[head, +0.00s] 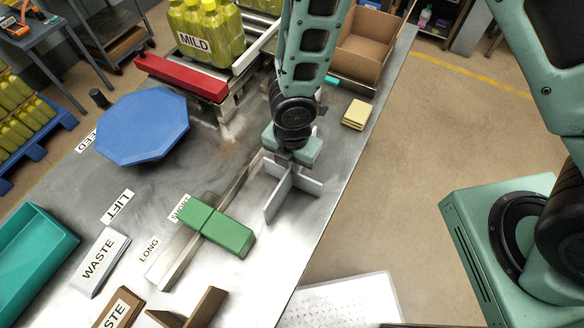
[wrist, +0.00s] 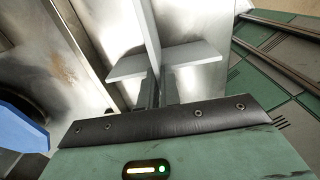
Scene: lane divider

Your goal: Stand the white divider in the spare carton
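The white divider (head: 279,197) is a cross of thin flat panels. It stands upright at the right side of the metal table, right below my gripper (head: 288,164). In the wrist view the divider (wrist: 190,53) runs up between my two dark fingers (wrist: 157,92), which are close together on one panel. My gripper looks shut on it; the fingertips are partly hidden. I cannot tell whether the divider's lower edge touches the table. An open brown carton (head: 366,48) stands at the table's far right, behind my arm. Its near part is partly hidden.
A yellow pad stack (head: 356,114) lies between divider and carton. Green blocks (head: 218,228) on a metal rail (head: 178,258) lie left of the divider. A blue octagonal plate (head: 143,125), red bar (head: 180,78) and yellow bottles (head: 207,30) are farther left. The table's right edge is close.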

